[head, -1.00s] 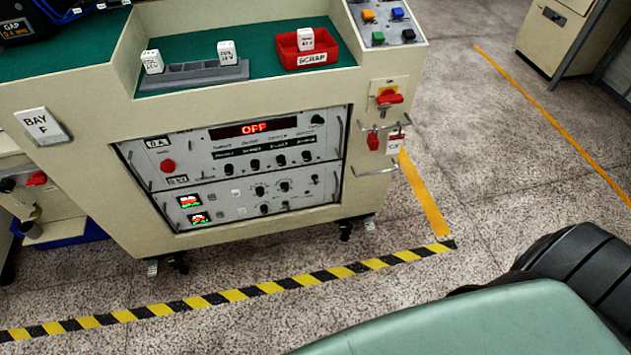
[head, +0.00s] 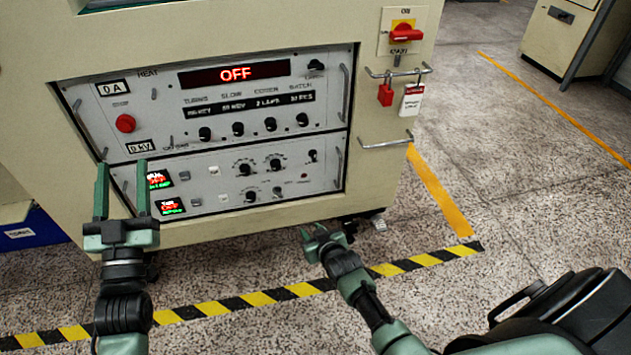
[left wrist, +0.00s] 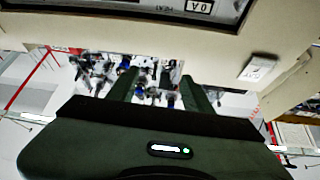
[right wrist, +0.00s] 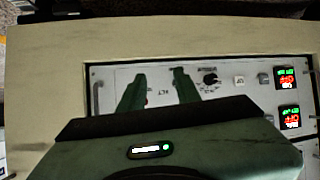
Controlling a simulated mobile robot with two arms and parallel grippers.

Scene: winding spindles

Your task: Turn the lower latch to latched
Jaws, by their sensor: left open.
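No part is clearly readable as the lower latch. The cream cabinet (head: 235,22) holds an upper control panel (head: 160,100) and a lower control panel (head: 215,170) with small knobs and two lit displays. The lower panel also shows in the right wrist view (right wrist: 120,72). My left gripper (head: 122,175) is open and empty, upright in front of the lower panel's left end. My right gripper (head: 316,233) looks open and empty, low in front of the cabinet's bottom edge. Its fingers (right wrist: 159,76) show apart against the lower panel in the right wrist view.
A red rotary switch (head: 405,33) sits on the cabinet's right face, above a red padlock (head: 385,95), a white tag (head: 411,100) and metal handles (head: 386,143). A red button (head: 125,123) is on the upper panel. Striped floor tape (head: 280,294) runs in front.

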